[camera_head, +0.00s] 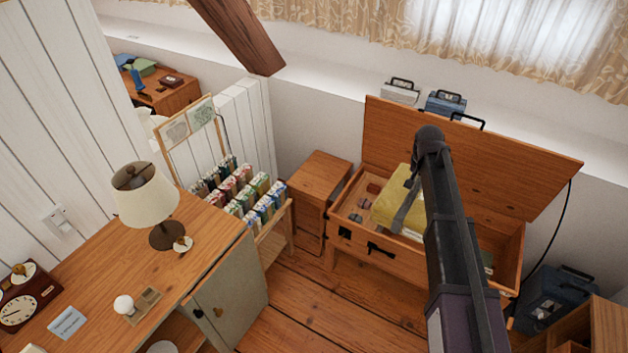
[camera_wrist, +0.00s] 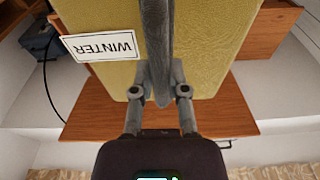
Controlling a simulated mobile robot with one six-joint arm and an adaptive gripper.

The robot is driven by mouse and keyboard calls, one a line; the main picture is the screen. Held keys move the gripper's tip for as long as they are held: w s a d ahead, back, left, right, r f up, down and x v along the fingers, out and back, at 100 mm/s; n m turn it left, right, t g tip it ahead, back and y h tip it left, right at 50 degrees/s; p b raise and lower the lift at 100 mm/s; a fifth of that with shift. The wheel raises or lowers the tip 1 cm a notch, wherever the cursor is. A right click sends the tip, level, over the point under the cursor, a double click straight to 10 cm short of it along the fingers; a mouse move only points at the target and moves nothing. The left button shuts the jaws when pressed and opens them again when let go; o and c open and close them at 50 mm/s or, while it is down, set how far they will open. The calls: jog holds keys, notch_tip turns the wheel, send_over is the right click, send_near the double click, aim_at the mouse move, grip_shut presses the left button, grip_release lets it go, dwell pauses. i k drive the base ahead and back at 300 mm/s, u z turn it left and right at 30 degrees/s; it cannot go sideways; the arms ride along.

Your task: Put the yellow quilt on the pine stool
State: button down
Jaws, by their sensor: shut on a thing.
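The yellow quilt (camera_head: 392,200) is a folded bundle at the open wooden chest, partly hidden behind my arm in the head view. In the wrist view the quilt (camera_wrist: 215,50) fills the top, with a grey strap (camera_wrist: 158,45) around it and a white "WINTER" label (camera_wrist: 100,45). My gripper (camera_wrist: 160,88) is shut on the quilt at its strap. Whether the quilt rests in the chest or hangs just above it, I cannot tell. The pine stool (camera_head: 322,177), a small square-topped wooden piece, stands left of the chest with its top bare.
The chest (camera_head: 350,238) has its lid (camera_head: 450,150) raised at the back and small items inside. A rack of packets (camera_head: 240,195) stands left of the stool. A desk with a lamp (camera_head: 146,195) is at the left. Dark cases (camera_head: 555,300) sit at the right.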

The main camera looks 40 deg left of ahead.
aim_at(311, 184)
jog(key=k, duration=0.5)
jog(key=u, duration=1.3)
jog(key=i, duration=0.7)
